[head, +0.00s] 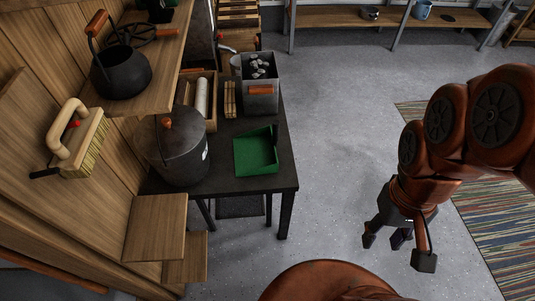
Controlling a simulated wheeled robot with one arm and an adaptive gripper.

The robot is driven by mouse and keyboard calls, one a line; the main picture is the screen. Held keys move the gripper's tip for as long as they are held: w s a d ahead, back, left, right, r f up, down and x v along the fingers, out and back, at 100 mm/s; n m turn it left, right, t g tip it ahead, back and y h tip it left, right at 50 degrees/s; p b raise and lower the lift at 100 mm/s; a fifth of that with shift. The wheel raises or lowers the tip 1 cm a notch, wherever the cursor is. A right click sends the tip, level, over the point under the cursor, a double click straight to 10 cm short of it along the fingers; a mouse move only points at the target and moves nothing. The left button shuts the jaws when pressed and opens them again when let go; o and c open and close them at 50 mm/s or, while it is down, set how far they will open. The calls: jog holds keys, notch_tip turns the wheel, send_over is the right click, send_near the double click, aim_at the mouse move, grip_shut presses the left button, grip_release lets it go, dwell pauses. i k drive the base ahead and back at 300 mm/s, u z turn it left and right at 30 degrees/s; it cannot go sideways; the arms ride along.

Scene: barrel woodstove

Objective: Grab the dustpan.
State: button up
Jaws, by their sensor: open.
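The green dustpan (256,151) lies on the dark table (272,183), close to the table's right edge. It looks like a shallow open tray with raised sides. I cannot make out a handle on it. My gripper (385,240) hangs at the right, out over the floor, with its fingers pointing down. It is open and empty, well to the right of the dustpan and apart from the table.
A dark lidded bucket (177,150) stands left of the dustpan. A metal bin of grey lumps (261,92) stands behind it. A kettle (121,72) sits on a wooden shelf, and a brush (82,143) is at the left. Floor (335,150) between table and gripper is clear.

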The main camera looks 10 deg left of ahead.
aim_at(255, 150)
jog(key=k, duration=0.6)
jog(key=u, duration=1.15)
jog(key=i, duration=0.5)
